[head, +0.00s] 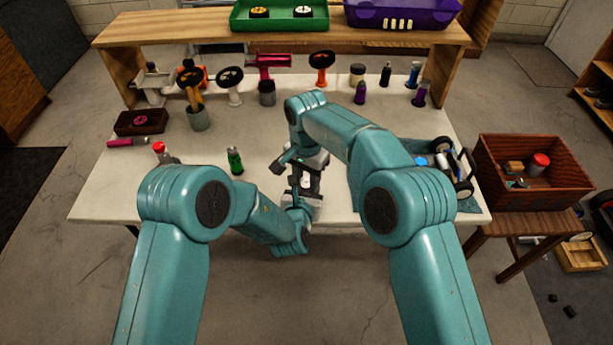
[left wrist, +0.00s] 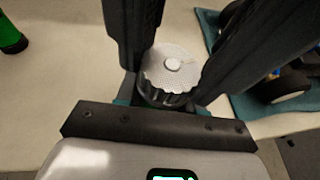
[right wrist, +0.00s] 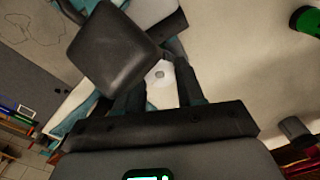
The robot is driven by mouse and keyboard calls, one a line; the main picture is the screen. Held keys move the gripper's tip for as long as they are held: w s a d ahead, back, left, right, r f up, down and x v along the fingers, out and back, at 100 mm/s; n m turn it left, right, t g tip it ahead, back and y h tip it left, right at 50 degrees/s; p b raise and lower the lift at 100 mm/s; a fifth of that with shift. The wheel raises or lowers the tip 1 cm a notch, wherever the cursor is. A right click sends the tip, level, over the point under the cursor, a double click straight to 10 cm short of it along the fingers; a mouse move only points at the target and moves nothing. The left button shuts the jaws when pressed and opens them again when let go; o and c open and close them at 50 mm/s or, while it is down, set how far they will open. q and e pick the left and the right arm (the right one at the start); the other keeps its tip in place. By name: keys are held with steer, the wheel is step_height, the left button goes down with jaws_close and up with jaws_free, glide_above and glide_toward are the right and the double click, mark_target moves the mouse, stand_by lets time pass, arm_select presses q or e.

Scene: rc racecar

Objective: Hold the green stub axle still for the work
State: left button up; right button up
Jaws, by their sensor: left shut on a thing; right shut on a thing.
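My left gripper (head: 299,188) and right gripper (head: 300,164) meet close together over the front middle of the table. In the left wrist view the left gripper (left wrist: 185,62) is shut on a round piece (left wrist: 172,66) with a pale dotted top and a dark ribbed rim. In the right wrist view the right gripper (right wrist: 160,92) is shut on a small white piece (right wrist: 160,74), partly hidden by a dark block. I cannot make out the green stub axle; the grippers and arms hide much of that spot.
A car chassis (head: 440,165) lies on a teal mat at the right. A red-brown crate (head: 535,172) stands beyond the table's right edge. Wheels and posts line the back. The left front of the white table (head: 110,190) is clear.

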mark_target(306, 181)
steer(key=o, duration=1)
steer(key=shift+o, duration=0.2)
steer(key=n, duration=0.4)
steer(key=shift+n, duration=0.4)
step_height(306, 181, up, 12)
steer(key=d+f+m+y, duration=0.1)
steer(key=d+m, duration=0.3)
steer(key=d, duration=0.3)
steer(key=shift+w+d+f+g, duration=0.3)
steer(key=shift+w+d+g, duration=0.05)
steer(key=shift+w+g, duration=0.05)
